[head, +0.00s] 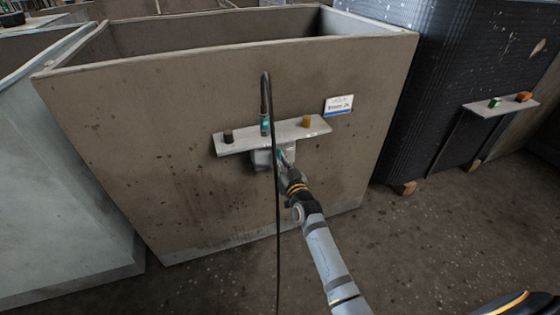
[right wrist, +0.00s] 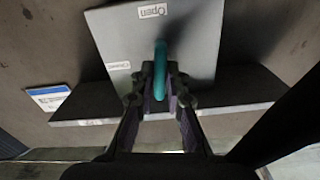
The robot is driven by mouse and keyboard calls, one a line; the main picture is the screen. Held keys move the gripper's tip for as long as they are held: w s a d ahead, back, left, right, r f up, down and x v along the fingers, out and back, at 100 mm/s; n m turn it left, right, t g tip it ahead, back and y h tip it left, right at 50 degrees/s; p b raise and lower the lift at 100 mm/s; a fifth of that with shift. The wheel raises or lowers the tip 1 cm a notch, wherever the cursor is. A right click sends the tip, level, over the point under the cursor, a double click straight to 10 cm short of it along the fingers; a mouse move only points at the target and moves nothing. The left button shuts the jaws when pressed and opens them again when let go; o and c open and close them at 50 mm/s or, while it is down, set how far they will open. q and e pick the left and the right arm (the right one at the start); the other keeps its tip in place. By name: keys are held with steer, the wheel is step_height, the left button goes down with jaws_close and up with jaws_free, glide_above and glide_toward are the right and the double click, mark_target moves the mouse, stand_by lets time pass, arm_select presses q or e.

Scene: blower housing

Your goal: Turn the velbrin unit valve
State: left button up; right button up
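A grey valve box (head: 262,159) is fixed to the front of a concrete bin, below a narrow shelf. In the right wrist view its light plate (right wrist: 205,45) carries an "Open" label (right wrist: 152,11) at the top and a second label, seemingly "Closed" (right wrist: 118,65), at the left. A teal valve handle (right wrist: 160,55) stands upright in that picture, its rounded end below the "Open" label. My right gripper (right wrist: 161,75) has its fingers on both sides of the handle and looks shut on it. My left gripper is not in view.
The shelf (head: 290,131) holds a black block (head: 228,137), a teal-ended hose fitting (head: 265,125) and a gold block (head: 306,121). A dark cable (head: 276,230) hangs before the concrete bin (head: 130,120). A sign (head: 338,104) is right of the shelf. A black unit (head: 440,80) stands right.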

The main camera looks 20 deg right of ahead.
jaws_close()
steer(key=m+p, duration=0.2)
steer(key=m, duration=0.3)
steer(key=shift+m, duration=0.5)
steer(key=m, duration=0.4)
steer(key=shift+m+p, duration=0.3)
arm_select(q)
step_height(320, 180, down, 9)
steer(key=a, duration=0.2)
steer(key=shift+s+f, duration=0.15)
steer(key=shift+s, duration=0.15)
arm_select(e)
steer(key=m, duration=0.5)
steer(key=shift+d+f, duration=0.1)
steer(key=shift+f, duration=0.05)
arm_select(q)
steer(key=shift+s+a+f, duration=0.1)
arm_select(e)
steer(key=shift+m, duration=0.4)
